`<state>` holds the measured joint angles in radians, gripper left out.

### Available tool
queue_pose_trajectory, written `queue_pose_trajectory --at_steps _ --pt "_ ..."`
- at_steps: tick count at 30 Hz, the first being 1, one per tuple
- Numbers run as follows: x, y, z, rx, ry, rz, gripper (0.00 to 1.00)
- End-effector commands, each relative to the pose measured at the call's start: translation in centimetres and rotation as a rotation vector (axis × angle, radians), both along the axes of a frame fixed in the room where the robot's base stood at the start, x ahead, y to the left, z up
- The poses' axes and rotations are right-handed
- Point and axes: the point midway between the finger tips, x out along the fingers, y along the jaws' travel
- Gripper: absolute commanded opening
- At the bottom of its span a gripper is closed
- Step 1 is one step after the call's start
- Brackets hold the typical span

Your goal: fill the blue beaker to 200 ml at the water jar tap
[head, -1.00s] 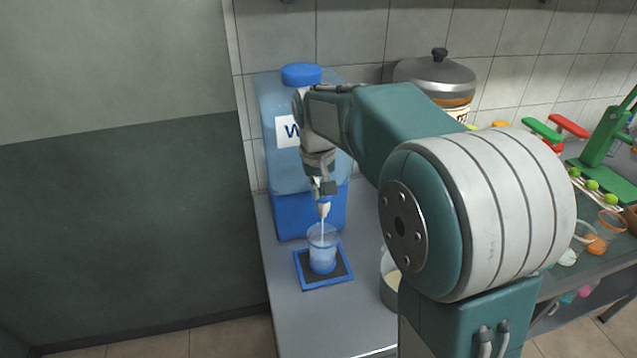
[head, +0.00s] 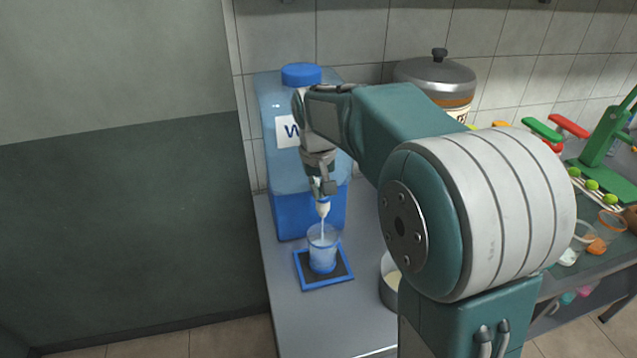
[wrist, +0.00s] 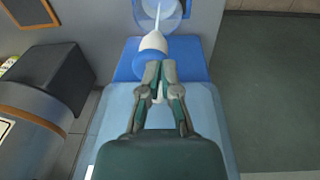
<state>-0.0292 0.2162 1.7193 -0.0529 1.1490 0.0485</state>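The blue beaker (head: 322,247) stands upright on a blue-framed dark pad (head: 311,279) under the water jar tap (head: 323,208). A thin white stream runs from the tap into it. Bluish water fills its lower part; the graduations are too small to read. The big blue water jar (head: 269,110) stands behind, partly hidden by my arm. My gripper (head: 326,188) is at the tap. In the wrist view, the fingertips of my gripper (wrist: 160,68) are close together just behind the tap's blue collar (wrist: 152,64), around a small pale lever-like part. The beaker (wrist: 176,15) shows at the top edge, cut off.
A metal pot (head: 390,284) stands right of the pad, partly behind my arm. A lidded jar (head: 437,75) stands at the back. A green press (head: 605,140), limes and glasses are on the right. The counter's left edge is close beside the pad.

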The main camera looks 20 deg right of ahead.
Motion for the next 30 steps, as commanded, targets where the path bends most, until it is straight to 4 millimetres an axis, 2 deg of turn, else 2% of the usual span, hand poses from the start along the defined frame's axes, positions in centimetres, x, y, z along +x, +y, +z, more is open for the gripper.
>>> queue_pose_trajectory --at_steps 1,17,22,30 --pt "-0.4 -0.2 -0.9 -0.004 0.025 -0.001 0.00" --pt "-0.4 -0.2 -0.7 -0.004 0.023 -0.001 0.00" --pt "-0.7 -0.2 1.5 -0.005 0.014 -0.002 0.00" --pt "-1.2 0.3 7.5 -0.004 0.000 0.000 0.00"
